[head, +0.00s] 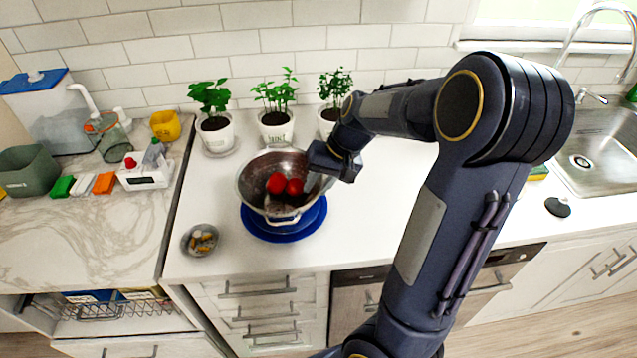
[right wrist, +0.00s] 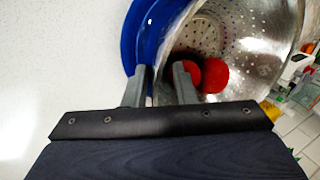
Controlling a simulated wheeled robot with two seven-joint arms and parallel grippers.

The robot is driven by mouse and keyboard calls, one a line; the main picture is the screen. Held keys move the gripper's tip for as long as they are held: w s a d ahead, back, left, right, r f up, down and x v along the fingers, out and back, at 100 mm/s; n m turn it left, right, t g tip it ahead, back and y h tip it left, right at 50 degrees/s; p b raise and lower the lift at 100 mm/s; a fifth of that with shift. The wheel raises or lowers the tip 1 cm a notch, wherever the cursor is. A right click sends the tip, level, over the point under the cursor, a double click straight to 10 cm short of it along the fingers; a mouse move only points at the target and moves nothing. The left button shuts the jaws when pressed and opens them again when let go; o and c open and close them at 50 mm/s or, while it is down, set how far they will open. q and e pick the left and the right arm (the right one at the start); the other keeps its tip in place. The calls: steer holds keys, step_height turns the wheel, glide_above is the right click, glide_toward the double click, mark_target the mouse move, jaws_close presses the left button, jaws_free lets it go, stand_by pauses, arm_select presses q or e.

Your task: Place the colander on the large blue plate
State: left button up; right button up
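The metal colander (head: 247,191) with two red round items inside is on or just over the large blue plate (head: 284,234) on the white counter; I cannot tell whether its base fully rests there. My right gripper (head: 318,178) is at the colander's right rim. In the right wrist view, its fingers (right wrist: 160,75) stand apart, one inside the colander (right wrist: 255,45) and one outside over the blue plate (right wrist: 133,45), with the rim between them. A clear gap shows between the fingers. My left gripper is out of view.
Several potted plants (head: 275,128) stand behind the colander along the wall. A small metal bowl (head: 200,240) is left of the plate. The sink (head: 600,150) is at the far right. A marble counter (head: 90,235) with containers is at left. My right arm covers the counter's right part.

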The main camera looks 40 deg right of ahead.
steer(key=shift+r, duration=0.1)
steer(key=shift+r, duration=0.25)
steer(key=v, duration=1.1)
steer(key=s+a+f+n+t, duration=0.1)
steer(key=s+a+f+n, duration=0.1)
steer(key=s+a, duration=0.5)
steer(key=s+a+f+n+t, duration=0.1)
steer(key=s+a+f+n, duration=0.1)
steer(key=s+a, duration=0.5)
steer(key=a, duration=0.3)
steer(key=shift+s+a+f+n+t+p, duration=0.2)
steer(key=shift+s+f+n+t+p, duration=0.1)
steer(key=shift+n+t, duration=0.1)
